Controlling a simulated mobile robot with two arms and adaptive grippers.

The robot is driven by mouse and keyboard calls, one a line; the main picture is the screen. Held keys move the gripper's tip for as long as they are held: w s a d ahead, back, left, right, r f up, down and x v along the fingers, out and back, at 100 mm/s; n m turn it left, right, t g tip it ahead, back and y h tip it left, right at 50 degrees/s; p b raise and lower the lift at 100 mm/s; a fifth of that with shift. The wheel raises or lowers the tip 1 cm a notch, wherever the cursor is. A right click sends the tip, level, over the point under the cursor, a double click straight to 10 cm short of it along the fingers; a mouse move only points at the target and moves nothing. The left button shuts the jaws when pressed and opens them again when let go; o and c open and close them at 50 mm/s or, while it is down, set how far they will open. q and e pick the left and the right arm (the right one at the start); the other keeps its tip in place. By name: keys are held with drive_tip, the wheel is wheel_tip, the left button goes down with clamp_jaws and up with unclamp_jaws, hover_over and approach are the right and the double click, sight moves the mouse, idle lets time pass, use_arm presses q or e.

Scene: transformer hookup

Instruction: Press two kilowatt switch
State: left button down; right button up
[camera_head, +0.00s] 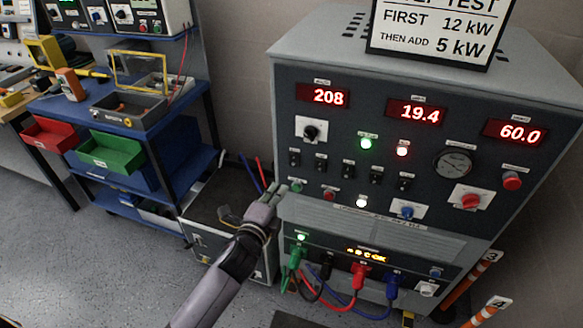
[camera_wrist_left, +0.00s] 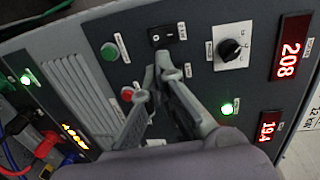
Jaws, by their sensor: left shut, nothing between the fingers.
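The test unit's dark front panel (camera_head: 330,110) carries a row of black rocker switches, including the leftmost switch (camera_head: 294,158), the second switch (camera_head: 320,164) and the third switch (camera_head: 347,169). Their labels are too small to read, so I cannot tell which is two kilowatt. My left gripper (camera_head: 277,190) is shut and empty, low at the panel's left edge. In the left wrist view, its closed fingertips (camera_wrist_left: 162,68) lie just below the leftmost switch (camera_wrist_left: 167,35) in the picture; contact cannot be told. The fingers hide other switches. My right gripper is not in view.
A green button (camera_wrist_left: 110,51), a red button (camera_wrist_left: 127,93) and a rotary knob (camera_wrist_left: 230,48) surround the fingers. Displays read 208, 19.4 and 60.0. Coloured cables (camera_head: 335,285) hang below the panel. A blue cart (camera_head: 150,120) stands at left.

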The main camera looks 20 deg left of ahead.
sight(295, 163)
use_arm(q)
drive_tip(key=w, duration=0.3)
drive_tip(key=w+f, duration=0.1)
drive_tip(key=w, duration=0.3)
drive_tip(key=w+p, duration=0.1)
drive_tip(key=w, duration=0.3)
drive_tip(key=shift+w+d+f, duration=0.15)
drive_tip(key=shift+d+f, duration=0.05)
